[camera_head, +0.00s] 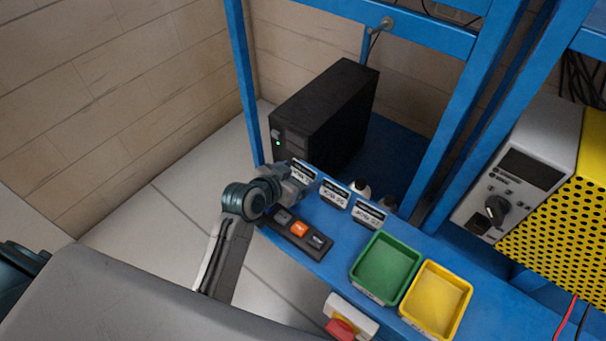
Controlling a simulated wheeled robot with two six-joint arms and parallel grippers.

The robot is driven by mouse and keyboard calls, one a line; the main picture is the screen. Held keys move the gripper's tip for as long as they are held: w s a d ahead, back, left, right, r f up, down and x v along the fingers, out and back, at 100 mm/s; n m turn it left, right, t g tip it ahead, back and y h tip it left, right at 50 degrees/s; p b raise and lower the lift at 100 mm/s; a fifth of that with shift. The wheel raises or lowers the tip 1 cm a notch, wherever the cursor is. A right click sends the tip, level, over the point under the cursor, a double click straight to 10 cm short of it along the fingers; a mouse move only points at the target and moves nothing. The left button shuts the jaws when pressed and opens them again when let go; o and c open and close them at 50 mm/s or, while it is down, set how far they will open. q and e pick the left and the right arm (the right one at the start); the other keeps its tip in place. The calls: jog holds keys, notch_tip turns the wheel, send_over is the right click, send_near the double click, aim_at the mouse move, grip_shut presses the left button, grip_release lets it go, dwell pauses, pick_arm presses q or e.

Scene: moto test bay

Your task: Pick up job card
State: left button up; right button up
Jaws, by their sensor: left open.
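Several small white cards with dark print stand in a row along the back of the blue bench. The left one (303,171) is right beside my left gripper (295,184), which partly covers it. The middle card (334,193) and the right card (369,213) stand clear of the gripper. The print is too small to tell which is the job card. My left gripper is open at the bench's left end; its fingertips are hard to make out, and I cannot tell whether they touch the left card. My right gripper is not in view.
A dark strip with an orange button (299,230) lies in front of the cards. A green tray (386,268) and a yellow tray (437,299) stand to the right. A red switch (341,330) is on the front edge. Blue uprights and a black computer case (325,115) stand behind.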

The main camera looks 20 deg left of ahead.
pick_arm(q)
jog(key=shift+w+d+f, duration=0.1)
jog(key=shift+w+f, duration=0.05)
jog(key=shift+w, duration=0.05)
jog(key=c, duration=0.8)
